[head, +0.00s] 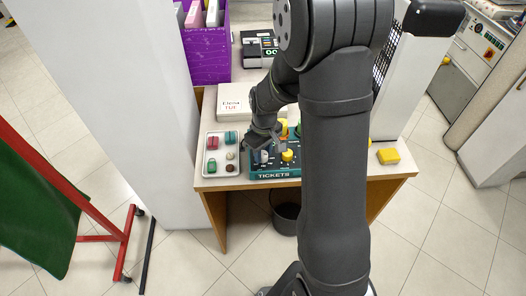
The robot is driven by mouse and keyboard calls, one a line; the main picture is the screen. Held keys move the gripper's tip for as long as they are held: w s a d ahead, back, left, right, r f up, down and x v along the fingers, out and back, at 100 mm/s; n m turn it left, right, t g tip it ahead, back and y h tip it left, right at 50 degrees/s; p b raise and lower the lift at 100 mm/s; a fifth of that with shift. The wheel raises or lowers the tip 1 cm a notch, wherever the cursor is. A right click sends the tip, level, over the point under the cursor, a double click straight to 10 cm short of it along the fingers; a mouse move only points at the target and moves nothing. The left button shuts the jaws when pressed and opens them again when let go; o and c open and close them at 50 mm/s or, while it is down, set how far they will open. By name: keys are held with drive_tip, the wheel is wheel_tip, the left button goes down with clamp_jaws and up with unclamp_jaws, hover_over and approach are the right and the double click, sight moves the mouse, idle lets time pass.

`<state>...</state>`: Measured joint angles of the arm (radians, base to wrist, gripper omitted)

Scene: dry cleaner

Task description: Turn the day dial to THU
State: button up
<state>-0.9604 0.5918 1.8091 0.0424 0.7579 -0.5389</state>
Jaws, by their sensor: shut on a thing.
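The teal TICKETS panel (275,175) stands at the front edge of the wooden table, partly hidden by my arm. It bears a yellow knob (287,155) and, left of that, a grey knob (264,157). My gripper (262,149) points down at the panel's left side and is shut on the grey knob. The day marks are too small to read, so I cannot tell which day the dial shows or which knob is the day dial.
A white tray (207,168) with several small coloured items stands left of the panel. A white box (236,102) lies behind, with a purple bin (208,62) and a dark device (258,45) farther back. A yellow block (388,156) lies at the right.

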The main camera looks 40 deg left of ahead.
sight(265, 153)
drive_tip(key=m, duration=0.5)
drive_tip(key=shift+m, duration=0.3)
idle(0.4)
drive_tip(key=o, duration=1)
drive_tip(key=r, duration=1.7)
drive_tip(key=shift+w+d+r, duration=0.15)
drive_tip(key=shift+w+r, duration=0.1)
drive_tip(key=shift+f, duration=0.15)
drive_tip(key=f, duration=1.7)
drive_tip(key=shift+s+f, duration=0.15)
drive_tip(key=shift+s, duration=0.1)
